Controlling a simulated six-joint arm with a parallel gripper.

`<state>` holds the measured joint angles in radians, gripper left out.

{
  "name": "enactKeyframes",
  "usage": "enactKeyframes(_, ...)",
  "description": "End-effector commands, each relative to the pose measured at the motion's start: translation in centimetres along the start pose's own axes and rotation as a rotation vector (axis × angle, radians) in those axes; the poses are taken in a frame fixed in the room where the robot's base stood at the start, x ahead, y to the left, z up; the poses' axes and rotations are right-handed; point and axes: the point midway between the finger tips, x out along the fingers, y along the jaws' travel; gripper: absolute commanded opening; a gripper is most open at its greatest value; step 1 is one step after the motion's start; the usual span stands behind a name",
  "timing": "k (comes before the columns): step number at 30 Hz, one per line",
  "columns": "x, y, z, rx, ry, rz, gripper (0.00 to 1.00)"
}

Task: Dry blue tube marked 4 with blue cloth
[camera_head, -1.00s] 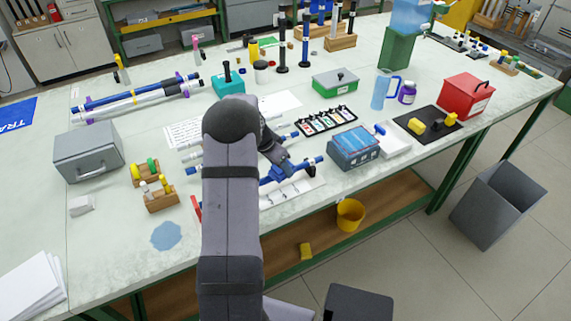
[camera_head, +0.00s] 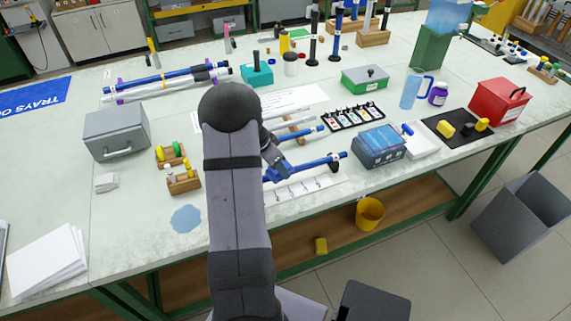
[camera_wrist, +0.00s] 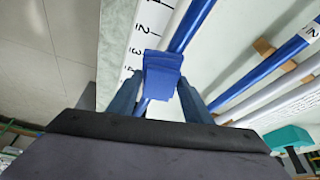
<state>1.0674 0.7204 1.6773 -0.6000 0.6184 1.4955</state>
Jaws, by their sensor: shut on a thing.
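My gripper (camera_wrist: 163,92) is shut on a bright blue cloth (camera_wrist: 162,72), which shows between its fingers in the wrist view. The cloth lies against a blue tube (camera_wrist: 191,24) that runs along a white strip (camera_wrist: 144,22) numbered 1 to 4. I cannot tell whether the cloth wraps right round this tube, and no number shows on it. In the head view my gripper (camera_head: 277,170) is at the left part of the blue tube (camera_head: 318,164), above the front of the table. Another blue tube (camera_wrist: 275,68), marked 2, lies to the right in the wrist view.
A blue-topped box (camera_head: 380,147) stands right of the tube. Behind are a rack of small coloured parts (camera_head: 353,116) and white sheets. A pale blue flat patch (camera_head: 186,218) and small wooden holders (camera_head: 184,182) are left of my arm. The table's front edge is close.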

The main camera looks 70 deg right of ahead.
Motion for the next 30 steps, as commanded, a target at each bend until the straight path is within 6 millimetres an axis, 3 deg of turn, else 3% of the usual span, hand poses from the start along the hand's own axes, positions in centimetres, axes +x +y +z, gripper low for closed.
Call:
enactKeyframes(19, -2.2, -1.5, 5.3, -0.003, -0.001, 0.001, 0.27)
enactKeyframes(30, -0.8, -0.6, 2.2, 0.004, -0.001, 0.002, 0.27)
